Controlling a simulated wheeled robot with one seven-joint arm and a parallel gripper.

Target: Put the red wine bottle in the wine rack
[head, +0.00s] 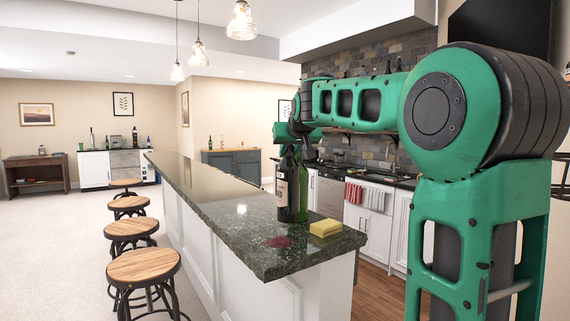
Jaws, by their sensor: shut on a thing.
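A dark bottle with a pale label, which looks like the red wine bottle (282,193), is upright at the near end of the stone-topped bar counter. A green bottle (302,195) is right beside it and overlaps it in the view. My gripper (291,148) is above the counter, pointing down at the bottle necks, and is shut on the red wine bottle near its top. The fingertips are small and partly hidden. I cannot tell whether the bottle's base touches the counter. I cannot make out a wine rack in this view.
A yellow sponge (325,228) and a dark red spill (278,242) are near the end of the bar counter (222,207). Several wooden stools (143,265) line its left side. Pendant lamps (242,22) hang above. The counter's far stretch is clear.

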